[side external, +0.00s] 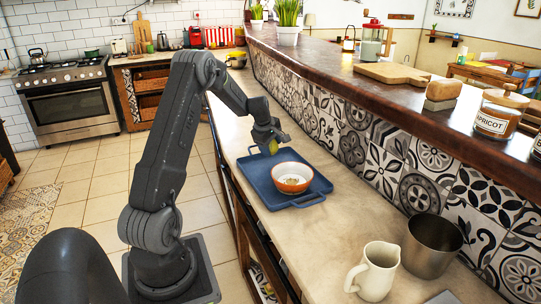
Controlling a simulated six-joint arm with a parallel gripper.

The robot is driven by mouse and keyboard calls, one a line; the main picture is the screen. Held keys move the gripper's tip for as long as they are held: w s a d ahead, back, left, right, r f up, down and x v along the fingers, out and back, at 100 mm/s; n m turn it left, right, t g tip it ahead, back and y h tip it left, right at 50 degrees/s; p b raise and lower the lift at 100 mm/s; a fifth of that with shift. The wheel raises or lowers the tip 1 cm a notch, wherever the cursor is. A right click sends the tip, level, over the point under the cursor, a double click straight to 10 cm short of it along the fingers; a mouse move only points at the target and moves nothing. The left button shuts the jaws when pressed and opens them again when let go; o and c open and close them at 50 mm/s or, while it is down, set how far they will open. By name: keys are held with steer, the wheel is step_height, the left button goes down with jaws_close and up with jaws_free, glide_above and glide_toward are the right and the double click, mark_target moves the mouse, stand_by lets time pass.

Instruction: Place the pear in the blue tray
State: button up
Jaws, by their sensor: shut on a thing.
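The blue tray (252,178) lies on the counter in the middle of the view. An orange bowl (292,178) with a pale inside stands on the tray, toward its right side. My gripper (272,143) hangs over the far part of the tray, behind the bowl. It is shut on the pear (273,147), a small yellow-green shape under the fingers. The fingers hide part of the pear. I cannot tell exactly how high it is above the tray.
A cream jug (373,272) and a metal pot (432,246) stand at the near right of the counter. A patterned tile wall (352,142) rises behind the tray to a raised wooden ledge (345,75). Bare counter (335,218) lies between tray and jug.

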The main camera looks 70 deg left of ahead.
steer(key=shift+f, duration=1.95)
steer(key=shift+f, duration=0.15)
steer(key=o, duration=1)
